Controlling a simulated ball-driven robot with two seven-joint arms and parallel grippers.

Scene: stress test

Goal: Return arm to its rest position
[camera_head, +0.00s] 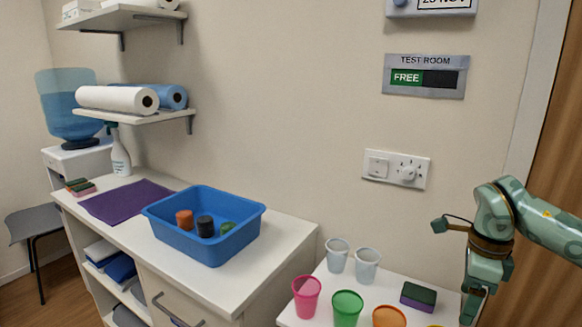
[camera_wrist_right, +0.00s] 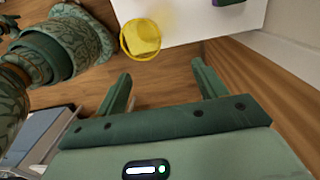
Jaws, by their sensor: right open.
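My right arm comes in from the right in the head view, with its gripper (camera_head: 474,305) pointing down by the right end of the small white table. In the right wrist view the two fingers (camera_wrist_right: 160,68) stand wide apart with nothing between them. Wooden floor shows below the gap. A yellow cup (camera_wrist_right: 141,37) sits at the table edge beyond the left finger, apart from it. Its rim barely shows in the head view (camera_head: 431,322). My left gripper is not in view.
The small table (camera_head: 385,284) holds a pink cup (camera_head: 306,296), a green cup (camera_head: 346,308), an orange cup (camera_head: 389,317), two pale cups (camera_head: 367,265) and a sponge (camera_head: 418,297). A blue bin (camera_head: 212,252) with several items stands on the left counter. A wooden door (camera_head: 555,130) is at right.

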